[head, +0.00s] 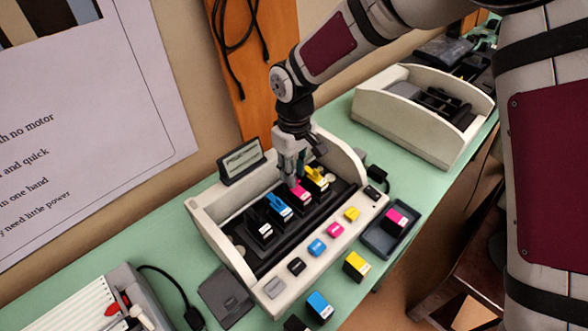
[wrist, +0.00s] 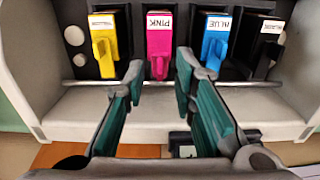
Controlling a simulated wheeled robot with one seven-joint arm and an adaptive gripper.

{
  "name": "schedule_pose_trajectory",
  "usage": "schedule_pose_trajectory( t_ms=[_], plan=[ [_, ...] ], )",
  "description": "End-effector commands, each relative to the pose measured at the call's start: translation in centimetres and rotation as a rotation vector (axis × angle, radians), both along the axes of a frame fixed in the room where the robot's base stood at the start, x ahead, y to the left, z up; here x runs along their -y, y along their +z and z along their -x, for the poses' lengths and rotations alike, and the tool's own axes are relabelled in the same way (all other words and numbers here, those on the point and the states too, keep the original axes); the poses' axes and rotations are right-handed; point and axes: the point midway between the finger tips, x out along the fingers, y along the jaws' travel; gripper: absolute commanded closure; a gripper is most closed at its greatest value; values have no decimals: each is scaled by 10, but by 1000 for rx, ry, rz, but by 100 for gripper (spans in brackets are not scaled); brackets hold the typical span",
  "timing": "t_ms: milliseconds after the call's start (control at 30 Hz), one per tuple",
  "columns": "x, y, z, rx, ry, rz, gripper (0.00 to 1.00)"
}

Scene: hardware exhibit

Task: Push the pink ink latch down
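The pink ink latch (wrist: 158,66) belongs to the cartridge labelled PINK (wrist: 158,30), second from the left in the wrist view. In the head view the pink cartridge (head: 301,194) is partly hidden by my gripper. My gripper (head: 293,181) is above the printer bay, close to the pink latch. In the wrist view its two fingertips (wrist: 160,72) are apart, one on each side of the latch's lower end, with nothing held. I cannot tell whether either finger touches the latch.
The yellow latch (wrist: 105,58) and the blue latch (wrist: 212,54) flank the pink one closely; a black cartridge (wrist: 265,40) sits beyond blue. The printer's pale side walls (head: 352,157) rise around the bay. Colored buttons, including pink (head: 335,229), line its front. A small display (head: 242,160) stands behind.

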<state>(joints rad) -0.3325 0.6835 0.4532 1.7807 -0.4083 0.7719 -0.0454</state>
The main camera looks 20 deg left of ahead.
Motion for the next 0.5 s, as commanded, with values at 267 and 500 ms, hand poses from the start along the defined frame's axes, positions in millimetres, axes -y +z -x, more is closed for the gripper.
schedule_pose_trajectory(
  t_ms=[267, 500],
  plan=[
    [0, 0, 0, 0, 0, 0, 86],
    [0, 0, -1, 2, -1, 0, 100]
  ],
)
